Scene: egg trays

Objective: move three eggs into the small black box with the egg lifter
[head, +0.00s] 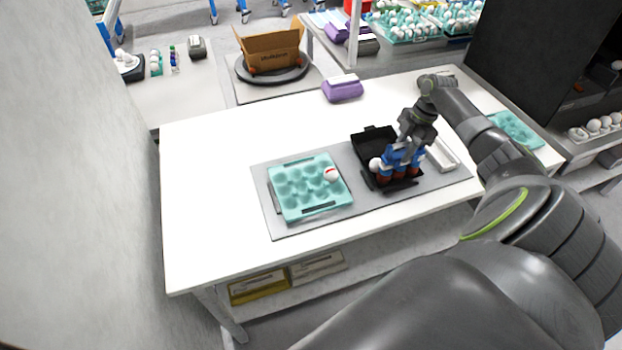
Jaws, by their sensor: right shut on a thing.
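A teal egg tray (286,204) lies on the grey mat (262,192) in the middle of the table. One white egg with a red mark (331,174) sits at its right side; its other cups look empty. The small black box (370,135) stands open to the right of the tray. A white egg (375,164) shows at the box's left side. My right gripper (405,145) is shut on the blue egg lifter (401,157), whose red-brown cups are low over the box. Whether eggs are in the cups is hidden. My left gripper is out of view.
A white holder (441,155) lies right of the box. A purple carton (342,89) stands at the table's (205,147) back edge, and another teal tray (517,129) is at the far right. The table's left part is clear.

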